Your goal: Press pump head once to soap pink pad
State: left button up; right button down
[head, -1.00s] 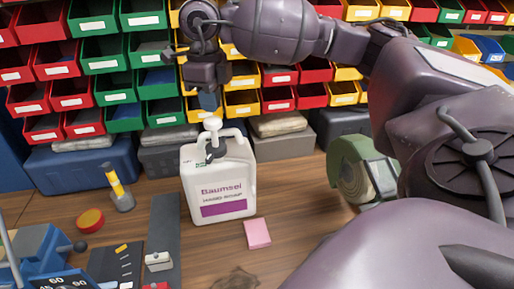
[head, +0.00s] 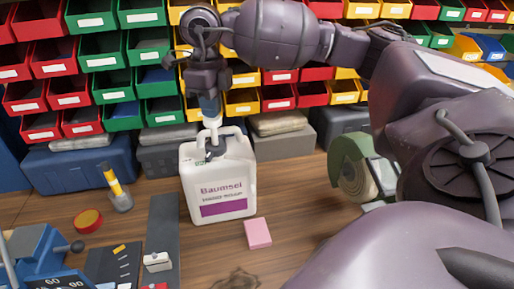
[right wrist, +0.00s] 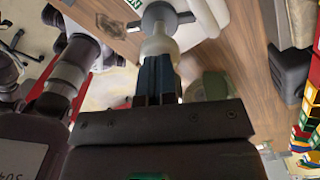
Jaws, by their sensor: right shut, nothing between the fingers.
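A white soap jug (head: 222,182) labelled "Baumsei" stands upright on the wooden bench. Its white pump head (head: 212,123) rises from the top, beside the jug's handle. The pink pad (head: 257,233) lies flat on the bench, right of and in front of the jug. My right gripper (head: 210,108) points down over the pump head, its fingers together and empty. In the right wrist view the shut fingers (right wrist: 155,78) meet the pale pump head (right wrist: 158,44); they look to be touching it. My left gripper is not in view.
Rows of coloured bins (head: 120,50) and grey boxes (head: 283,140) stand behind the jug. A green roll (head: 358,170) is to the right. A yellow-handled tool (head: 117,187), a red-yellow disc (head: 88,220) and a blue device (head: 40,255) are to the left. Bench right of the pad is clear.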

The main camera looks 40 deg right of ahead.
jog(key=shift+f+b, duration=0.6)
jog(key=shift+f, duration=0.75)
jog(key=shift+r, duration=0.1)
jog(key=shift+r+p, duration=0.45)
jog(key=shift+r, duration=0.3)
jog(key=shift+r+p, duration=0.5)
jog(key=shift+r, duration=1)
jog(key=shift+r, duration=0.1)
